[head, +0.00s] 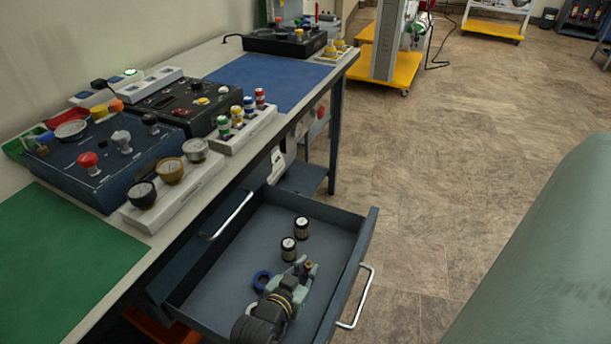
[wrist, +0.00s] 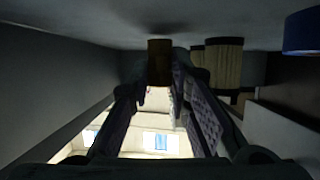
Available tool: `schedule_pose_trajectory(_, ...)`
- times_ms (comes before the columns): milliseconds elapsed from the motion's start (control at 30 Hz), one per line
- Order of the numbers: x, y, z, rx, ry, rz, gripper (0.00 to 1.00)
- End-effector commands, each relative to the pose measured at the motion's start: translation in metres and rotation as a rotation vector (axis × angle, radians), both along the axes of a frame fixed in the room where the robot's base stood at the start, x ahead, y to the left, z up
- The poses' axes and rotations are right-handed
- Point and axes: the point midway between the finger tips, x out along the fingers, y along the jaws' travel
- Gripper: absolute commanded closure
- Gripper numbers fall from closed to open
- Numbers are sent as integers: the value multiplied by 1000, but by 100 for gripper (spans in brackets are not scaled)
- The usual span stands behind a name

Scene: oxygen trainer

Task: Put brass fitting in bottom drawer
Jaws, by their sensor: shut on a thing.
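The brass fitting (wrist: 159,63) shows in the wrist view as a small brown-gold piece between my fingertips. My gripper (wrist: 160,85) is shut on it. In the head view my gripper (head: 305,266) reaches down inside the open bottom drawer (head: 225,268), low over its grey floor. The drawer is pulled well out, below a closed drawer with a handle (head: 231,214).
Two dark-and-gold cylinders (head: 289,248) stand in the drawer beyond my gripper, and a blue ring (head: 262,281) lies left of it. The drawer front with its handle (head: 361,298) is at the right. The workbench (head: 180,240) carries control panels and knobs. Floor (head: 440,180) is clear.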

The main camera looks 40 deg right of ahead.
Motion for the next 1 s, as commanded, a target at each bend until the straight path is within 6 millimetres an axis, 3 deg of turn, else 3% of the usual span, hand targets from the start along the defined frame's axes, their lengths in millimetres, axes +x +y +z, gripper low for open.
schedule_pose_trajectory(367, 0, 0, -6, -1, 0, 0, 100)
schedule_pose_trajectory(400, 0, 0, -7, 0, 1, 0, 82)
schedule_pose_trajectory(700, 0, 0, -6, 0, 1, 0, 63)
schedule_pose_trajectory(1000, 0, 0, -3, -1, 0, 0, 63)
